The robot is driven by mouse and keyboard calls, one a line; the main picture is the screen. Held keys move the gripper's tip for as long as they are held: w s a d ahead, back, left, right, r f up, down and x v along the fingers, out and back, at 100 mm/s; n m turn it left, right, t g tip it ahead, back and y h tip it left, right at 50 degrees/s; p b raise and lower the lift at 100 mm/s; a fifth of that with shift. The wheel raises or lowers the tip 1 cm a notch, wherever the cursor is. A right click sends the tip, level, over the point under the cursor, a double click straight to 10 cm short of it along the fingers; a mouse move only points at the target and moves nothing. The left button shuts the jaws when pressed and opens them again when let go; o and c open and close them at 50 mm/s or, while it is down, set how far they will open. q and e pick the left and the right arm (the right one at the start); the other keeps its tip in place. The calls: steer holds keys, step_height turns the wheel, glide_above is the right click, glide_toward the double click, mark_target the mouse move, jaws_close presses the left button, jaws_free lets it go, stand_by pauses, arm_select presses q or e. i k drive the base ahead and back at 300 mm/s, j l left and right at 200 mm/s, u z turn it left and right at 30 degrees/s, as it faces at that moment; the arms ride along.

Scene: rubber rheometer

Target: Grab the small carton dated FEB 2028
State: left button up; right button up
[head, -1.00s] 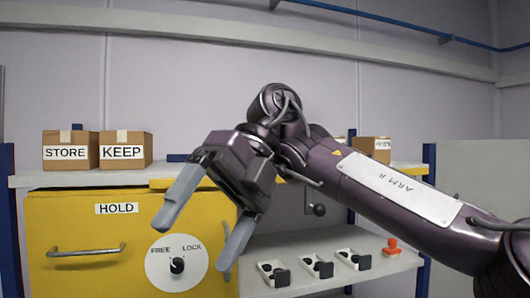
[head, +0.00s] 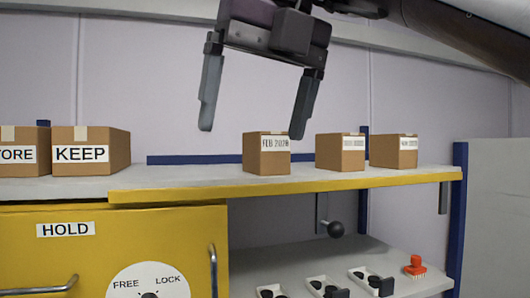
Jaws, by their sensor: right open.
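The small carton whose label appears to read FEB 2028 (head: 264,155) stands on the yellow-edged shelf, in the middle of the head view. Two more small cartons stand to its right, a middle one (head: 338,152) and a right one (head: 392,151); their labels are too blurred to read. My right gripper (head: 253,118) hangs from above with its fingers pointing down, open and empty. My left gripper is out of view.
Larger cartons marked STORE (head: 17,155) and KEEP (head: 85,153) stand at the left of the shelf (head: 215,190). Below are a yellow HOLD drawer (head: 60,255) with a FREE/LOCK dial, a black knob (head: 335,229), several small trays and a red item (head: 415,266).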

mark_target(265, 153)
steer(key=i, duration=0.95)
